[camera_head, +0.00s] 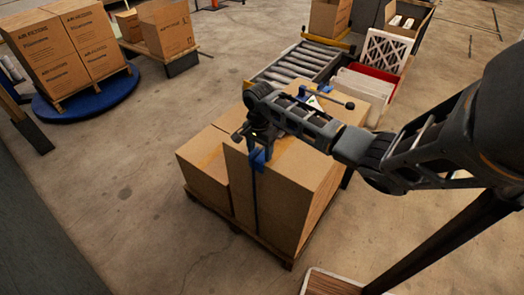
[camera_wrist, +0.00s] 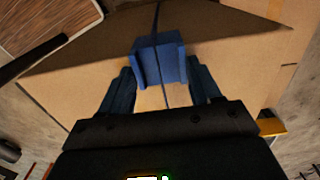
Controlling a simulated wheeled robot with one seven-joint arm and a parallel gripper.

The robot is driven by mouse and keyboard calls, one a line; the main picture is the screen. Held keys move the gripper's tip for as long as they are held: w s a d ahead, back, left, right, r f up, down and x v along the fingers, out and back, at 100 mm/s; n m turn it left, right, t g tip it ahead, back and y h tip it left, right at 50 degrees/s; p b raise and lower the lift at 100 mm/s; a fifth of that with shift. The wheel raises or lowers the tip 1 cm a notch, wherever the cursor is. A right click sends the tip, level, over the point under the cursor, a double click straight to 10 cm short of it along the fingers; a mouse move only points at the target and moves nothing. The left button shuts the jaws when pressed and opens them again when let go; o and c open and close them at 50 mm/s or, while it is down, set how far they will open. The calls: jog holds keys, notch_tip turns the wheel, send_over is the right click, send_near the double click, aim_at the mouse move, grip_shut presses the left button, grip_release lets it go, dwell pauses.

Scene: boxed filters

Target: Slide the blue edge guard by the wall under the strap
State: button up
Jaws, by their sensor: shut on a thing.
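A blue edge guard (camera_wrist: 160,63) sits between the two dark fingers of my gripper (camera_wrist: 160,80) in the wrist view, at the top edge of a carton. My gripper (camera_head: 258,143) is shut on it; in the head view the guard (camera_head: 257,161) shows just below the fingers at the near carton edge. A thin dark strap (camera_head: 254,195) runs down the carton's front face below the guard. The strap also shows above the guard in the wrist view (camera_wrist: 157,17). The cartons (camera_head: 287,190) stand on a wooden pallet (camera_head: 236,227).
Another blue piece and a dark bar (camera_head: 325,95) lie on top of the load's far side. A roller conveyor (camera_head: 300,62) and a red bin with filters (camera_head: 378,70) stand behind. Stacked cartons (camera_head: 65,45) stand at left. The floor left of the pallet is clear.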

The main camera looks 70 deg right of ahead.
jog(key=o, duration=1.1)
jog(key=shift+o, duration=0.2)
notch_tip(320, 180, up, 8)
jog(key=shift+f, duration=0.15)
